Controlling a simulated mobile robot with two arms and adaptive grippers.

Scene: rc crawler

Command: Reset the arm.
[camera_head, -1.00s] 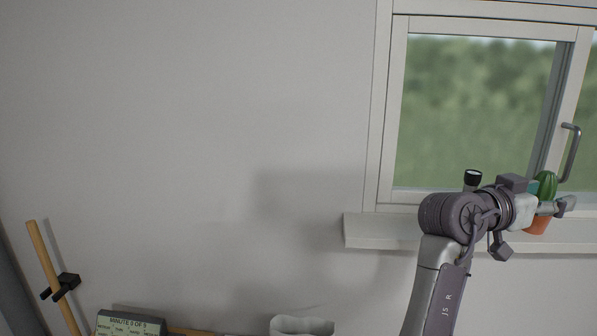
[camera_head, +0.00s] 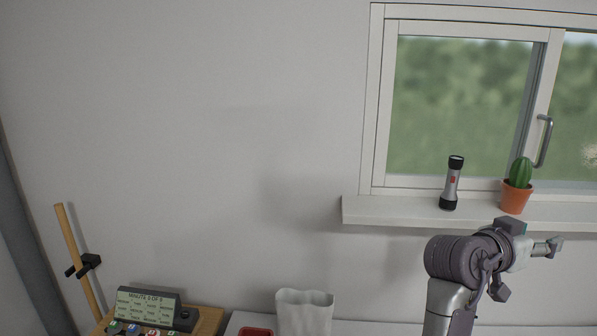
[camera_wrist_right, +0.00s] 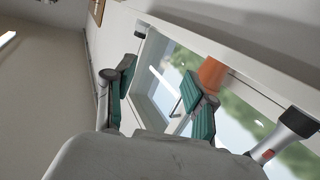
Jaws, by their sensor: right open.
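My right gripper (camera_head: 550,247) is in front of the wall, lower in the picture than the window sill (camera_head: 400,211). In the right wrist view it (camera_wrist_right: 160,92) is open, with its teal-padded fingers apart and nothing between them. My left gripper is not in view. A flashlight (camera_head: 452,184) stands upright on the sill, and a small cactus in an orange pot (camera_head: 516,198) stands to its right. Neither touches my gripper. The flashlight (camera_wrist_right: 292,128) and the pot (camera_wrist_right: 212,73) also show in the right wrist view.
The closed-looking window has a grey handle (camera_head: 544,141). At the lower left are a display box (camera_head: 147,308) and a wooden rod (camera_head: 78,258) with a black clamp. A white bag-like container (camera_head: 304,313) and a red tray (camera_head: 256,331) sit at the bottom. The wall space between is clear.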

